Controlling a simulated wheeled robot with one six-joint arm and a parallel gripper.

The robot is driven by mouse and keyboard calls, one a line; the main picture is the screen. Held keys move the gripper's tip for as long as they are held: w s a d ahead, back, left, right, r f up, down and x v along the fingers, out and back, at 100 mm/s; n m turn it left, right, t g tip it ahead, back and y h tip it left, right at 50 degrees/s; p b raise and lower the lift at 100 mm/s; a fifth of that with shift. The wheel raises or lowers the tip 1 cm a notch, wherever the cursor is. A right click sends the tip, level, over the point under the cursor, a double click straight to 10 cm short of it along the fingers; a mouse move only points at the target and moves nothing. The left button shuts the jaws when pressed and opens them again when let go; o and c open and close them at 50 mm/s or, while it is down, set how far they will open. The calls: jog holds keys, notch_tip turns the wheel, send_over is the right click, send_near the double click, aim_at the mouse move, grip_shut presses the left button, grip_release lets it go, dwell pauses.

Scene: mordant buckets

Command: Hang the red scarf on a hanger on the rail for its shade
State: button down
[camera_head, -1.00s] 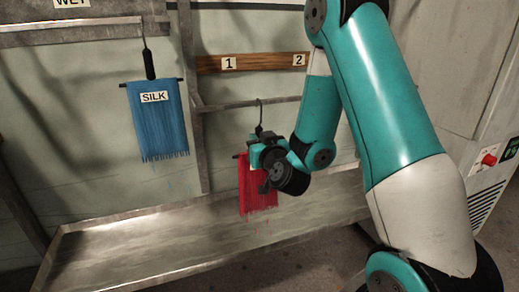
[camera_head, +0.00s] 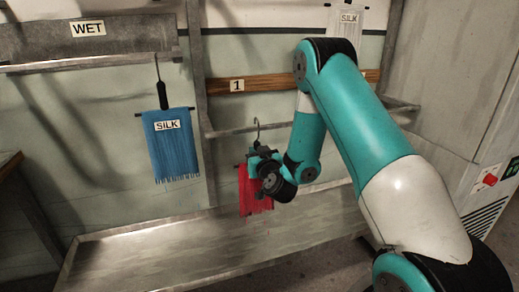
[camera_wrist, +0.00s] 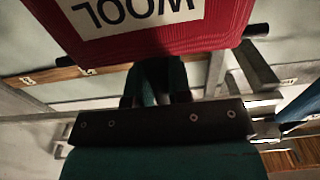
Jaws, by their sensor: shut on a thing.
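The red scarf (camera_head: 256,196) hangs from a dark hanger (camera_head: 257,131) in the head view, partly hidden by my gripper. In the wrist view the scarf (camera_wrist: 150,35) fills the top, with a white label reading WOOL upside down. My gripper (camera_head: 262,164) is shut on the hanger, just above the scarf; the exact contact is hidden. The hanger's hook stands up at the height of the grey rail (camera_head: 228,131). I cannot tell whether it is over the rail or in front of it. A wooden board (camera_head: 270,84) marked 1 runs above that rail.
A blue scarf (camera_head: 171,150) labelled SILK hangs at the left, below the WET sign (camera_head: 88,29). A metal trough (camera_head: 150,247) runs below. A SILK label (camera_head: 348,17) shows at the top right. A grey cabinet with a red button (camera_head: 489,181) stands at the right.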

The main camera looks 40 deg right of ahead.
jog(key=shift+w+d+f, duration=0.2)
jog(key=shift+w+f, duration=0.5)
jog(key=shift+f, duration=0.35)
jog(key=c, duration=1)
grip_release()
